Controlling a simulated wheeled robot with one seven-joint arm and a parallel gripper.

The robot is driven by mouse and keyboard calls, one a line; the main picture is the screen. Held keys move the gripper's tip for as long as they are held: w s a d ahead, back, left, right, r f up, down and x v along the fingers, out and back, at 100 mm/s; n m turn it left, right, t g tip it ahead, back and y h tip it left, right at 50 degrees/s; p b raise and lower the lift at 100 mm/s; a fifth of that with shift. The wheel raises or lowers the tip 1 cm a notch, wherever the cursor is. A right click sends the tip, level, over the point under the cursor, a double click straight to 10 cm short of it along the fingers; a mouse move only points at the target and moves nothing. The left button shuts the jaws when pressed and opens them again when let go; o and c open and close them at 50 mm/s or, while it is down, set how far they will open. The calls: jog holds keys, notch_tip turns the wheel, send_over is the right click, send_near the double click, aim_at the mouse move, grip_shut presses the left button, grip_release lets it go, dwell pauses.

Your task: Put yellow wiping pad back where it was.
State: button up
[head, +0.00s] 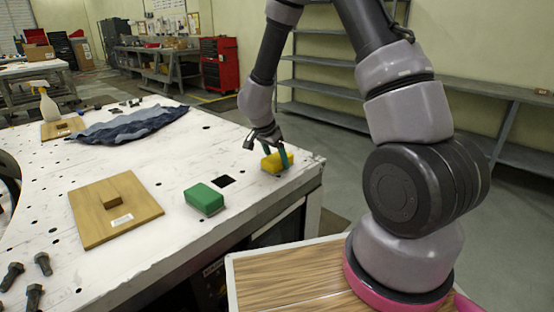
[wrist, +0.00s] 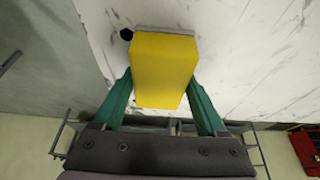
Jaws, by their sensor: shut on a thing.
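The yellow wiping pad (head: 277,163) is at the right end of the white table, close to its edge. My gripper (head: 275,155) is over it with its green fingers on either side. In the wrist view the yellow pad (wrist: 164,70) sits between the two green fingers of my gripper (wrist: 161,100), which are shut on it. A thin pale strip shows along the pad's far side. Whether the pad touches the table or is slightly above it, I cannot tell.
A green block (head: 204,199) and a dark square opening (head: 224,181) lie left of the pad. A wooden board with a small block (head: 115,212), a blue cloth (head: 128,124), a spray bottle (head: 47,105) and black bolts (head: 43,263) are farther left on the white table (head: 165,170).

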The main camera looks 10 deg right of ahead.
jog(key=o, duration=1.1)
